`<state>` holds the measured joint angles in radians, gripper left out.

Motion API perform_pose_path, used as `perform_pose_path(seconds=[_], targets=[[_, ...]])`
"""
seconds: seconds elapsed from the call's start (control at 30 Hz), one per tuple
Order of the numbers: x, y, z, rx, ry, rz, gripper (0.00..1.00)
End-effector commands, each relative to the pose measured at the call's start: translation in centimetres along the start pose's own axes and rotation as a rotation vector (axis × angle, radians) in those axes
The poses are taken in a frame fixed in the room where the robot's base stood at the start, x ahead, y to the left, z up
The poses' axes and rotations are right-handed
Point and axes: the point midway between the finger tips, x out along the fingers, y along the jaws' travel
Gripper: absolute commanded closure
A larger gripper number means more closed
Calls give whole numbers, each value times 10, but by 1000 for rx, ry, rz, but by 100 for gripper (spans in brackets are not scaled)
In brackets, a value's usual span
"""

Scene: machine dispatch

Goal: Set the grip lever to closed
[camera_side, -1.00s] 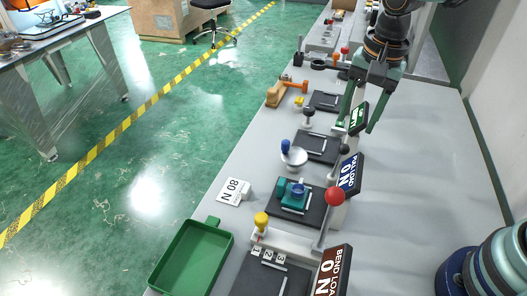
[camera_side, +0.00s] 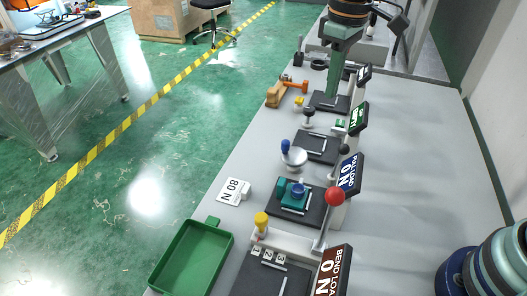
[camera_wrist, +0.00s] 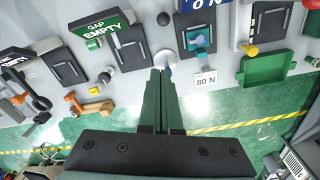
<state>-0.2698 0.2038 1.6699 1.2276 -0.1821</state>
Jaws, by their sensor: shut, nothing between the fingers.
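No label that reads "grip" shows, so I cannot tell for sure which handle is the grip lever. A blue-knobbed handle (camera_side: 286,146) stands at a round silver disc (camera_side: 298,157). A teal clamp-like piece with a blue top (camera_side: 294,192) sits on the dark plate by the PULL LOAD 0 N sign (camera_side: 350,174); it also shows in the wrist view (camera_wrist: 201,40). My gripper (camera_side: 333,94) is shut and empty, pointing down near the far dark plate. In the wrist view its fingertips (camera_wrist: 159,72) overlap the silver disc's near edge (camera_wrist: 166,57), hiding part of it.
A red ball knob (camera_side: 335,196), a yellow knob (camera_side: 261,219) and the BEND LOAD sign (camera_side: 332,274) stand nearer. The GAP EMPTY sign (camera_wrist: 95,32), an orange-handled tool (camera_side: 286,90), an 80 N card (camera_side: 233,191) and a green tray (camera_side: 190,258) are around.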

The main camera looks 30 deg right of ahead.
Motion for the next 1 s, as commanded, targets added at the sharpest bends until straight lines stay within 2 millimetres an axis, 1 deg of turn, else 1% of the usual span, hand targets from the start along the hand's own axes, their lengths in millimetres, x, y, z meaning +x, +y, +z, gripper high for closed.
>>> perform_pose_path(seconds=[0.1,0.27,0.37,0.47,0.8,1.0], targets=[[-2,0,-4,-108,-5,-1,100],[2,0,-6,-152,-8,-2,100],[14,-2,-5,-151,-10,-3,100],[32,-3,-5,-150,-11,-3,100],[99,-8,-5,-148,-11,-3,100],[103,-4,18,-147,-6,-2,100]])
